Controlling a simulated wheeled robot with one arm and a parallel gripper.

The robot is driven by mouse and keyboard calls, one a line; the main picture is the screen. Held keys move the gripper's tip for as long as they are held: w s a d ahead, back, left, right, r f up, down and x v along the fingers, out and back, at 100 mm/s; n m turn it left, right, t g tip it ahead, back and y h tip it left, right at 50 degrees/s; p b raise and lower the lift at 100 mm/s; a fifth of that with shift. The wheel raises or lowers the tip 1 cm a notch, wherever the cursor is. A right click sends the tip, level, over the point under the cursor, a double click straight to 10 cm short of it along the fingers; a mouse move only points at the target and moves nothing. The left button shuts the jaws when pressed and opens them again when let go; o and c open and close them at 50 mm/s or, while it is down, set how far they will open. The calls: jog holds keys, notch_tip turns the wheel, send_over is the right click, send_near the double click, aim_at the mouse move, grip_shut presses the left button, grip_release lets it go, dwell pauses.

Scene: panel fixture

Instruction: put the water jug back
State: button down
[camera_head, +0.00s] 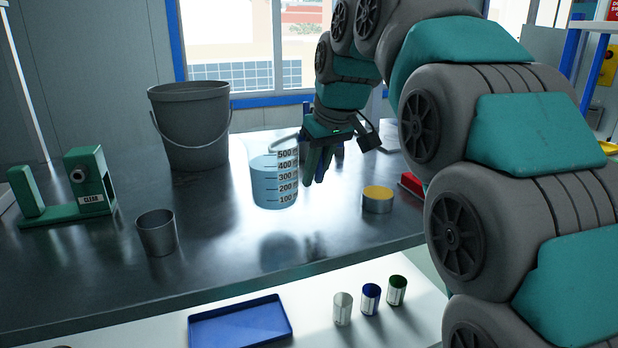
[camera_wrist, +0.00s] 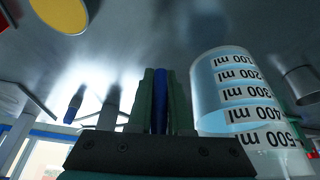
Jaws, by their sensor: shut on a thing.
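The water jug (camera_head: 272,182) is clear and holds pale blue water, with black ml marks on its side. It is upright at the middle of the dark metal bench, left of my gripper (camera_head: 316,172); I cannot tell whether its base touches the top. In the wrist view the jug (camera_wrist: 235,95) appears upside down, just right of my gripper (camera_wrist: 160,75). The green fingers are closed on a narrow blue strip, which looks like the jug's handle. The fingers hide most of this strip.
A grey bucket (camera_head: 190,125) stands behind left. A metal cup (camera_head: 157,233) and a green device (camera_head: 88,182) are at left. A yellow-topped can (camera_head: 378,201) and a red item (camera_head: 412,186) are at right. Below are a blue tray (camera_head: 240,322) and small cans (camera_head: 370,298). The front middle bench is clear.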

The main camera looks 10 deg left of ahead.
jog(key=w, duration=0.1)
jog(key=w+a, duration=0.1)
jog(key=w, duration=0.1)
jog(key=w+a, duration=0.1)
jog(key=shift+w+f+p, duration=0.2)
jog(key=shift+w+p, duration=0.15)
jog(key=shift+f, duration=1.75)
jog(key=shift+f, duration=0.2)
jog(key=c, duration=0.8)
grip_release()
jog(key=shift+c, duration=0.2)
jog(key=v, duration=1.2)
jog(key=shift+r+p, duration=0.2)
jog(key=shift+p, duration=0.15)
jog(key=shift+a, duration=0.1)
